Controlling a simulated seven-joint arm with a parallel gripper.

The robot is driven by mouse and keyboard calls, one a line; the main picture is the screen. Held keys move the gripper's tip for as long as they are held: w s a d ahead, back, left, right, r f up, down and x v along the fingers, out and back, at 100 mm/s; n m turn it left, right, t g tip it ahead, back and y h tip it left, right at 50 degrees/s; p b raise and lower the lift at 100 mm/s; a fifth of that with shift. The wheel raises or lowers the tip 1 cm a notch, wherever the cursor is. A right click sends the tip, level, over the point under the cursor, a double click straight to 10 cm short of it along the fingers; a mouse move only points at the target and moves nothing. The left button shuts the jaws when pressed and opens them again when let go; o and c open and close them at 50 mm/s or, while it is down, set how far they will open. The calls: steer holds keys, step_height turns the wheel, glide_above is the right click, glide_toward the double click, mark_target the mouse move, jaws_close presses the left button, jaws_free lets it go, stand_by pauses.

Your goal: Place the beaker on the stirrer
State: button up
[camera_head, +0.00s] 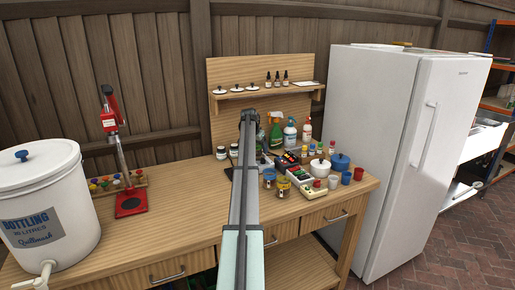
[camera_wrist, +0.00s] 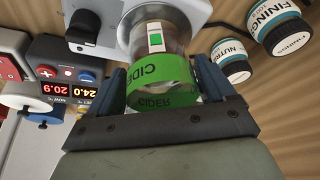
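The beaker (camera_wrist: 163,88) is clear glass with a green CIDER band and a small green-and-white mark. In the wrist view it sits between the two blue fingers of my gripper (camera_wrist: 160,68), which appear closed against its sides. Beyond it is the stirrer (camera_wrist: 109,15), a pale grey unit with a black knob. The beaker overlaps the stirrer's round top in this view; I cannot tell whether its base touches it. In the head view my arm hides the beaker and most of the stirrer.
On the bench (camera_head: 185,235) are spray bottles (camera_head: 290,133), pots (camera_head: 340,161) and a red capper (camera_head: 130,203).

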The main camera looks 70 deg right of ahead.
steer(key=shift+o, duration=0.8)
steer(key=shift+r, duration=0.2)
steer(key=v, duration=1.2)
